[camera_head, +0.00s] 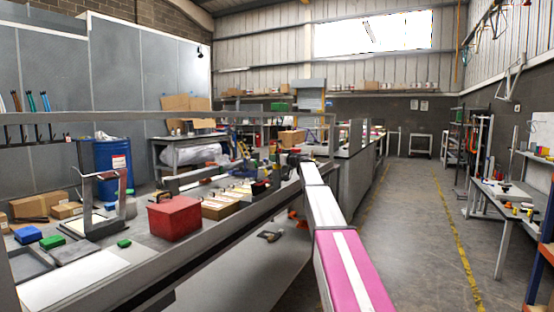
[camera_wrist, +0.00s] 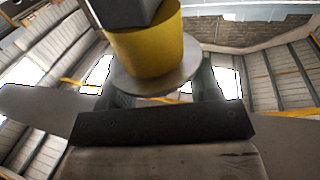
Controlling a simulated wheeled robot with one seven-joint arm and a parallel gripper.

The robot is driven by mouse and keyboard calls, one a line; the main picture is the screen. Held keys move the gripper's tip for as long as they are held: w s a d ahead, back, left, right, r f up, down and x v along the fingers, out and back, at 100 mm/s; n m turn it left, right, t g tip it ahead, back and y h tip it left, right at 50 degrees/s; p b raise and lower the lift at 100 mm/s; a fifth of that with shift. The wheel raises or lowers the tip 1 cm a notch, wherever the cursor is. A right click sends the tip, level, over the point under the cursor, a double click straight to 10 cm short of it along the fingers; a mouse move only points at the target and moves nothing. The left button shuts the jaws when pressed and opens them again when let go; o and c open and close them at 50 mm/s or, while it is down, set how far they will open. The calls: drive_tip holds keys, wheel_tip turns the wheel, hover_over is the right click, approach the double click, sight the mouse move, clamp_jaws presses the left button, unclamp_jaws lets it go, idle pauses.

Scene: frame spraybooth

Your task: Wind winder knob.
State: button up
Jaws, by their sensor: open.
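In the wrist view a yellow, cup-shaped knob (camera_wrist: 150,48) sits on a round grey disc (camera_wrist: 178,82), seen from below. A dark block covers part of its upper end. I take this as the winder knob, but its mounting is out of view. My gripper (camera_wrist: 163,90) is open, with a dark finger rising on each side of the disc. I cannot tell whether either finger touches it. In the head view my gripper and the knob are too small or hidden to make out at the far end of my arm.
A long workbench on the left carries a red box (camera_head: 174,216), a green block (camera_head: 51,242) and a grey frame stand (camera_head: 104,203). A blue drum (camera_head: 105,168) stands behind it. The aisle (camera_head: 405,215) is clear floor. Another bench (camera_head: 505,196) stands at right.

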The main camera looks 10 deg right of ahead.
drive_tip(key=c, duration=0.9)
drive_tip(key=shift+w+n+g+y, duration=0.1)
drive_tip(key=shift+n+g+y, duration=0.2)
drive_tip(key=shift+w+d+n+g+y, duration=0.1)
drive_tip(key=shift+n+g+y, duration=0.9)
drive_tip(key=shift+g+y, duration=0.15)
drive_tip(key=n+g+y, duration=0.1)
drive_tip(key=g, duration=0.1)
drive_tip(key=n+g+y, duration=0.1)
drive_tip(key=n+g, duration=0.1)
drive_tip(key=shift+g+y, duration=0.25)
drive_tip(key=shift+g, duration=0.1)
drive_tip(key=n+g, duration=0.2)
drive_tip(key=g, duration=0.1)
drive_tip(key=n+g+y, duration=0.1)
drive_tip(key=n+g, duration=0.1)
drive_tip(key=g, duration=0.1)
drive_tip(key=shift+n+g, duration=0.3)
drive_tip(key=shift+s+g, duration=0.2)
drive_tip(key=shift+g, duration=0.1)
